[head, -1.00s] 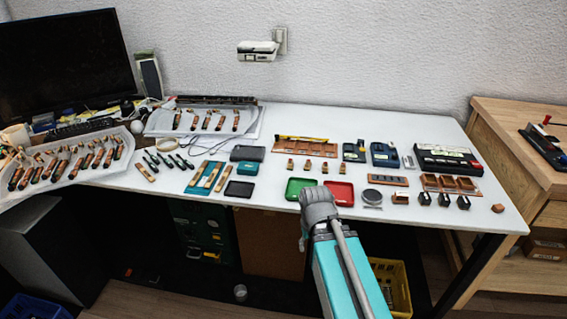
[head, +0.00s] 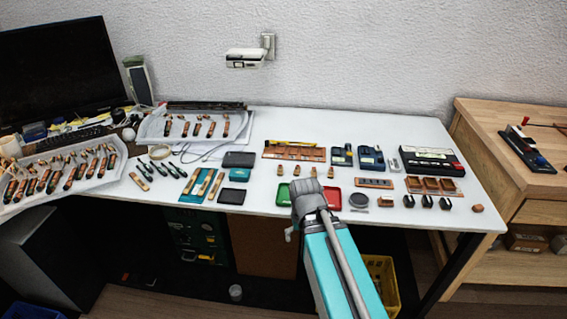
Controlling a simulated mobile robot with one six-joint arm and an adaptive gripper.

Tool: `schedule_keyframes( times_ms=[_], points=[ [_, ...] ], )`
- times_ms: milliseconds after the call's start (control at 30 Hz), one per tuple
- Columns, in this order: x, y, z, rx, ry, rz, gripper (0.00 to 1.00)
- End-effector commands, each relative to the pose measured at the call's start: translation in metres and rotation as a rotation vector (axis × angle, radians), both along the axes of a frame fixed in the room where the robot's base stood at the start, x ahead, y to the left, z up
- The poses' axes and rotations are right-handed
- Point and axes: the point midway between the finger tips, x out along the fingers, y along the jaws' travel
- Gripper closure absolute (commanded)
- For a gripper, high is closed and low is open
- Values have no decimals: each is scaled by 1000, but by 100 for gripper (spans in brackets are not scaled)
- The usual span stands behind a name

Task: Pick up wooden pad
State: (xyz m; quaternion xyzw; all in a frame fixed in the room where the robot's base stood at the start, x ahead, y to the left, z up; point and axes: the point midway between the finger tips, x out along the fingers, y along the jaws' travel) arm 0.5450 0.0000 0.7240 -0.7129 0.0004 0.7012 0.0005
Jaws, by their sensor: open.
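Several small wooden pieces could be the wooden pad; I cannot tell which one is meant. A row of small tan-brown blocks (head: 297,170) stands behind the green and red trays. A single brown block (head: 478,208) lies by the table's right front corner. Narrow wooden strips (head: 205,182) lie on a teal mat at left of centre. My gripper (head: 308,196) is over the table's front edge, between the green tray and the red tray, and hides part of both. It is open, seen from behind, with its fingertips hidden. No held thing is visible.
The green tray (head: 283,193), red tray (head: 333,199), dark round dish (head: 359,200) and brown compartment tray (head: 434,187) stand near the front. A monitor (head: 55,75) is at left and a wooden desk (head: 520,115) at right.

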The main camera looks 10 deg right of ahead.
Motion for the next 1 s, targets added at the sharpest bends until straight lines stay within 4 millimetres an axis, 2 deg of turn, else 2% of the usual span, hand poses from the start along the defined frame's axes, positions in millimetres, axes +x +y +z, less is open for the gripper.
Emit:
schedule_keyframes(
  times_ms=[33,500,567,767,900,1000],
  points=[
    [2,0,21,0,-3,-1,0],
    [22,4,113,2,-29,-51,0],
    [26,12,123,2,-32,-68,0],
    [44,12,153,6,-37,-158,0],
    [69,11,172,10,-38,-292,0],
    [88,11,176,14,-36,-414,0]
  ],
)
